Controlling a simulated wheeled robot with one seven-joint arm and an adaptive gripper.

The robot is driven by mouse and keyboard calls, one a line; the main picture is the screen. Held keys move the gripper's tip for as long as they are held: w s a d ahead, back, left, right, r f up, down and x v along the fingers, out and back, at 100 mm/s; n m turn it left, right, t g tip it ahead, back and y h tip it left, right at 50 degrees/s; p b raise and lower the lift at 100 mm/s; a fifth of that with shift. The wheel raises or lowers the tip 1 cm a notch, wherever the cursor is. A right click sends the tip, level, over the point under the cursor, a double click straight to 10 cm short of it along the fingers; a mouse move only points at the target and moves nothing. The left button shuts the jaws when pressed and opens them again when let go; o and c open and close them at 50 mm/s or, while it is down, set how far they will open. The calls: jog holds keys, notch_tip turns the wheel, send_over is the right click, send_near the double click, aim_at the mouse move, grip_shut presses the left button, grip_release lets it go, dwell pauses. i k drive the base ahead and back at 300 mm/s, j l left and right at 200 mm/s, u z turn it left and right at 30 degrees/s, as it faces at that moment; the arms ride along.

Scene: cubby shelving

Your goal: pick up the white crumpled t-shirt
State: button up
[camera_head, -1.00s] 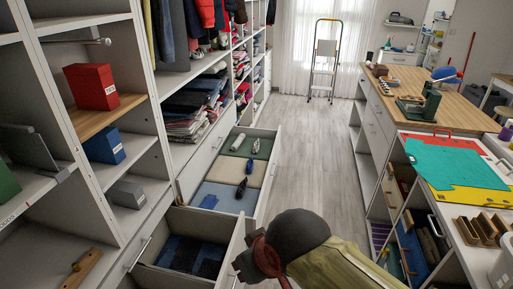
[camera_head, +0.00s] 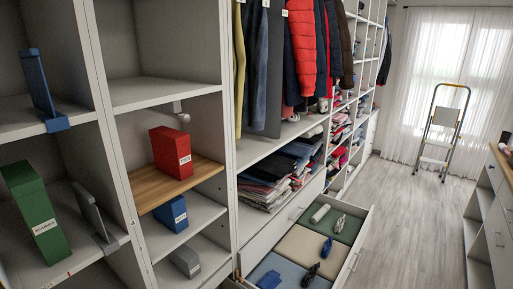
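I cannot make out the white crumpled t-shirt for certain. A small whitish rolled or bunched item (camera_head: 320,213) lies at the far left of the open drawer (camera_head: 352,262), and I cannot tell whether it is a shirt. A pale bit of cloth (camera_head: 312,133) shows at the far end of the folded clothes stack (camera_head: 280,168) on the shelf. My gripper is not in this view.
Cubby shelving on the left holds a red box (camera_head: 172,153), a blue box (camera_head: 171,213), a grey box (camera_head: 185,262) and a green box (camera_head: 37,212). Jackets (camera_head: 302,45) hang above the folded clothes. The floor (camera_head: 420,215) toward the stepladder (camera_head: 441,125) is clear.

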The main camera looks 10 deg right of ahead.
aim_at(339, 226)
jog(key=i+l, duration=0.35)
jog(key=l, duration=0.2)
jog(key=i+l, duration=0.4)
jog(key=l, duration=0.15)
jog(key=i+l, duration=0.35)
jog(key=l, duration=0.2)
jog(key=i+l+z, duration=0.1)
jog(key=i+l, duration=0.3)
jog(key=l, duration=0.15)
jog(key=i+l, duration=0.2)
jog(key=l, duration=0.2)
jog(key=i+l, duration=0.2)
jog(key=l, duration=0.15)
jog(key=i+l, duration=0.15)
jog(key=l, duration=0.25)
jog(key=i+l, duration=0.2)
jog(key=l, duration=0.2)
jog(key=i+l, duration=0.2)
jog(key=l, duration=0.15)
